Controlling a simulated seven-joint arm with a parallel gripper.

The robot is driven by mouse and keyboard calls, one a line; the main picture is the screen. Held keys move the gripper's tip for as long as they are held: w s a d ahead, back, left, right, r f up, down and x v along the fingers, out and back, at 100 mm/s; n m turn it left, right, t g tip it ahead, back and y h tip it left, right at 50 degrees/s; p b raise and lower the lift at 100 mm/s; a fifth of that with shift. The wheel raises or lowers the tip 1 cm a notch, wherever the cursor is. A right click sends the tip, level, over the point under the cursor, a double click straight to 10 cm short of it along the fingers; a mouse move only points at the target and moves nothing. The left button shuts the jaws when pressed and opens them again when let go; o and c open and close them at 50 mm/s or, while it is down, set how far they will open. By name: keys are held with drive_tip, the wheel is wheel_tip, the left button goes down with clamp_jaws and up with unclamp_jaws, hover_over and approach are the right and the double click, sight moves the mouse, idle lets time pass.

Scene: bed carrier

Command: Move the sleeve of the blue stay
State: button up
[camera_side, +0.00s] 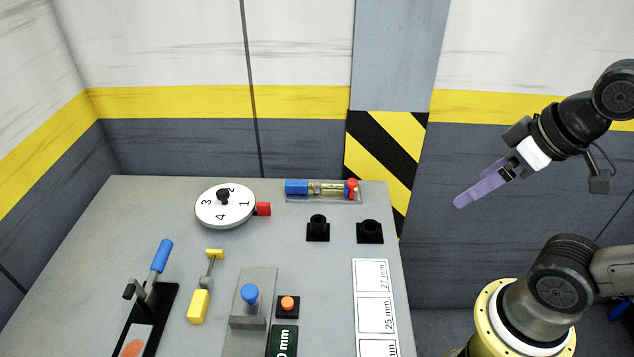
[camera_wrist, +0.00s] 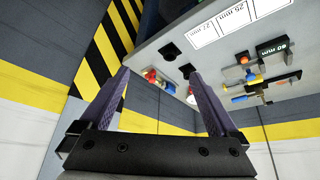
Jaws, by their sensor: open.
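My gripper (camera_side: 464,200) is held in the air to the right of the table, well apart from everything on it. Its purple fingers overlap in the side view; in the wrist view (camera_wrist: 158,76) they are spread with nothing between them. At the back right of the table, a blue block (camera_side: 297,187) sits at the left end of a clear-based fixture with a brass-coloured rod and a red knob (camera_side: 351,188). A blue-handled lever clamp (camera_side: 161,256) stands at the left. A blue knob (camera_side: 250,294) tops a grey block. I cannot tell which one is the blue stay's sleeve.
A white numbered dial (camera_side: 225,206) with a red block is at the back. Two black sockets (camera_side: 318,230) (camera_side: 369,232), a yellow-ended piece (camera_side: 199,305), an orange button (camera_side: 288,304) and millimetre-marked cards (camera_side: 371,275) occupy the table (camera_side: 125,235). A wall stands behind.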

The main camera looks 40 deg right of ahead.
drive_tip(key=shift+s+n, duration=0.15)
drive_tip(key=shift+n, duration=0.25)
drive_tip(key=c, duration=0.5)
drive_tip(key=shift+n, duration=0.9)
drive_tip(key=r, duration=0.1)
drive_tip(key=w+r, duration=0.2)
drive_tip(key=r, duration=0.1)
drive_tip(key=shift+w, duration=0.1)
drive_tip(key=shift+c, duration=0.2)
drive_tip(key=w+r+n, duration=0.2)
drive_tip(key=w+r, duration=0.2)
drive_tip(key=n+g, duration=0.4)
drive_tip(key=g, duration=0.1)
hover_over(317, 183)
wheel_tip(317, 183, down, 12)
drive_tip(key=shift+g, duration=0.3)
wheel_tip(317, 183, down, 15)
drive_tip(key=shift+s+r, duration=0.1)
drive_tip(key=shift+r, duration=0.05)
